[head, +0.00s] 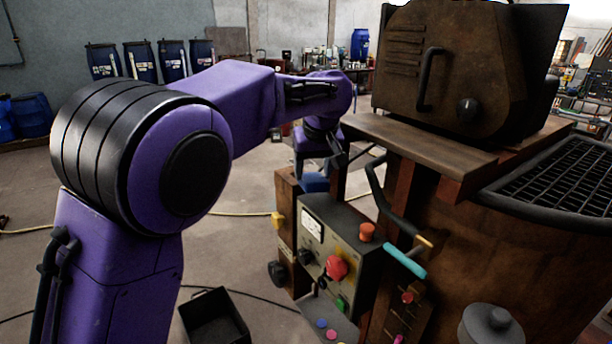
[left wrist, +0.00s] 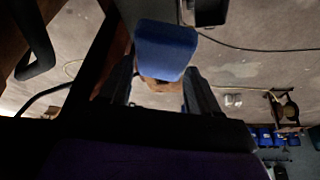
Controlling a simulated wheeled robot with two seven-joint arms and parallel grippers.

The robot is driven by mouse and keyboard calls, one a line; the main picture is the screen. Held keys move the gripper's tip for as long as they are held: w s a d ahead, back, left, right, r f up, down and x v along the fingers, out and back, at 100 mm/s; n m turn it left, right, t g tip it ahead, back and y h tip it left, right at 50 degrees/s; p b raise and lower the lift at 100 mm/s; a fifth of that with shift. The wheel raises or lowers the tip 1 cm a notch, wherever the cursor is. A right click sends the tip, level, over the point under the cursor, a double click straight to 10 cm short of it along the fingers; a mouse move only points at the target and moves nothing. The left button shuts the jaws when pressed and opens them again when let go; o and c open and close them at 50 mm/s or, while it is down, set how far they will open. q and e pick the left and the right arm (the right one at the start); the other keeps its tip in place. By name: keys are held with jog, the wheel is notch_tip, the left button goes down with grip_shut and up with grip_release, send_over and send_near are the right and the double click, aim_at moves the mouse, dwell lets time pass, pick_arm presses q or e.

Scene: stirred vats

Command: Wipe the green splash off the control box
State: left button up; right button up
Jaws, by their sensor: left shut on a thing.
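The grey control box (head: 347,240) stands at the lower middle of the head view, with a gauge, a large red knob (head: 336,267) and an orange-red button (head: 367,232). A small green patch (head: 341,303) shows low on its front; I cannot tell if it is a button or the splash. My left gripper (head: 320,163) is above and behind the box, apart from it, shut on a blue block-like pad (head: 313,182). In the left wrist view the blue pad (left wrist: 165,50) sits between the fingers of my left gripper (left wrist: 160,88). My right gripper is out of view.
A rusty vat (head: 480,260) with a motor housing (head: 450,75) on a wooden beam (head: 430,145) stands right of the box. A black bin (head: 214,318) and cables lie on the floor.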

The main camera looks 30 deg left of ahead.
aim_at(324, 178)
pick_arm(q)
jog(key=d, duration=0.3)
jog(key=shift+w+r, duration=0.1)
jog(key=shift+r, duration=0.15)
jog(key=shift+d+r, duration=0.2)
jog(key=shift+r, duration=0.1)
jog(key=shift+a+r, duration=0.9)
jog(key=shift+a, duration=0.1)
jog(key=shift+w+d+r, duration=0.1)
jog(key=shift+d, duration=0.15)
jog(key=shift+d+r, duration=0.1)
jog(key=shift+d, duration=0.05)
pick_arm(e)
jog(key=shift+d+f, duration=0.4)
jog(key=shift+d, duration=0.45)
